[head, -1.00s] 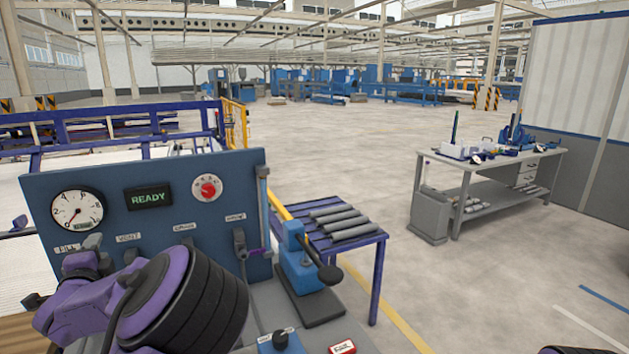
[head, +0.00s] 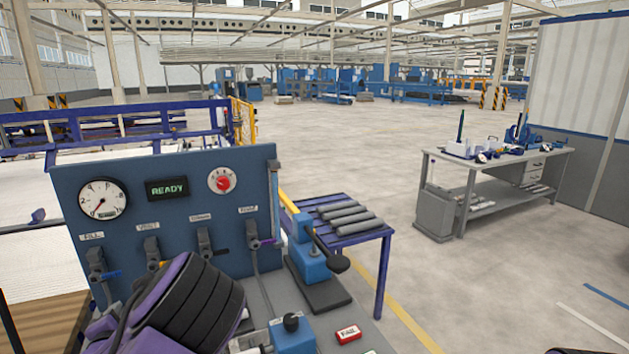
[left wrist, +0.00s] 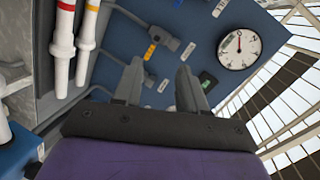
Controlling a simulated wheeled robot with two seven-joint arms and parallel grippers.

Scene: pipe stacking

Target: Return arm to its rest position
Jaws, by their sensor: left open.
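My left arm (head: 195,295), purple with black ribbed segments, reaches in at the bottom left of the head view, in front of the blue control panel (head: 120,240). Its fingers are hidden there. In the left wrist view my left gripper (left wrist: 160,88) is open, with nothing between its two grey fingers. The panel (left wrist: 185,20) with its valve handles and gauge lies beyond the fingertips; the exact gap cannot be told. My right gripper is not seen.
The panel has a gauge (head: 103,198), a READY display (head: 167,188) and a red knob (head: 222,182). A blue lever device (head: 310,262) stands to its right. Behind is a purple rack with grey pipes (head: 345,217). A workbench (head: 500,165) stands right, with open floor between.

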